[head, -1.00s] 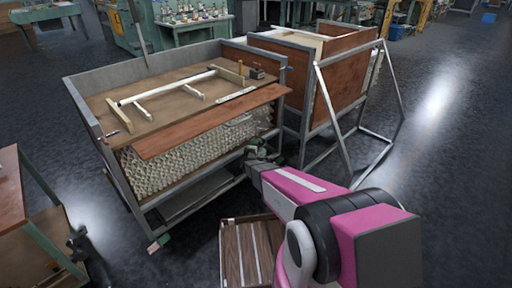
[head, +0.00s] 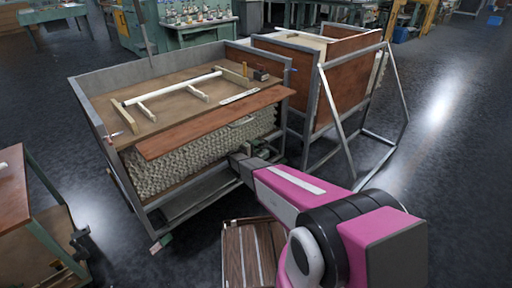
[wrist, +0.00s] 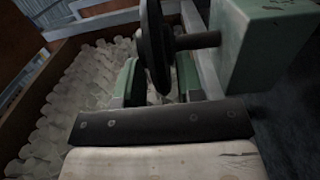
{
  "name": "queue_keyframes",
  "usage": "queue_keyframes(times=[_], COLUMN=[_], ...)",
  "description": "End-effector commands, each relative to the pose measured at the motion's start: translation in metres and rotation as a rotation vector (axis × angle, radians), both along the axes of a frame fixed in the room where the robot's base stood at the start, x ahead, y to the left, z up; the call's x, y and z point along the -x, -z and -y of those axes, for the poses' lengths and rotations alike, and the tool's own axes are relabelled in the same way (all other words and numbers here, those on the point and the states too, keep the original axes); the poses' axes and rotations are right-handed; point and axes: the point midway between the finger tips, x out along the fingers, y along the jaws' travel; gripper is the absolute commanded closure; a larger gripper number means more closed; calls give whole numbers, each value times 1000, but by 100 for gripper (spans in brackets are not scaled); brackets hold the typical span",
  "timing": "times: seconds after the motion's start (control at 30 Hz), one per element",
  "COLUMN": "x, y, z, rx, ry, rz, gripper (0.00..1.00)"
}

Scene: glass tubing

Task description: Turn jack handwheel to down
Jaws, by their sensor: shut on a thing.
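The jack handwheel (wrist: 154,40) shows in the wrist view as a dark disc seen nearly edge-on. A short dark shaft (wrist: 198,41) joins it to a pale green jack housing (wrist: 265,45) on the right. My gripper (wrist: 158,78) has one green finger on each side of the wheel's lower rim and is shut on it. In the head view my gripper (head: 241,160) is at the lower right front of the metal-framed bench (head: 172,150). The handwheel cannot be made out there, and its turned position cannot be read.
Rows of pale glass pieces (wrist: 75,90) lie left of the wheel. A second framed bench with brown panels (head: 340,85) and slanted grey bars stands to the right. A slatted wooden crate (head: 250,255) is on the floor below my arm. The floor at far right is clear.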

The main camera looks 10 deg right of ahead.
Motion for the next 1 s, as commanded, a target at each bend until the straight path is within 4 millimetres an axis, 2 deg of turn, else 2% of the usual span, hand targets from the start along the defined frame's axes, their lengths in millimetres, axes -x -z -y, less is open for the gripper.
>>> queue_keyframes(times=[0.47, 0.5, 0.57, 0.87, 1.0], x=[0, 0, 0, 0, 7], y=[0, 0, 0, 0, 0], z=[0, 0, 0, -1, -11], rx=[-1, -1, 0, -1, -1], ry=[15, 15, 15, 13, 12], rz=[3, 3, 2, 2, 1], gripper=[89, 59, 41, 41, 41])
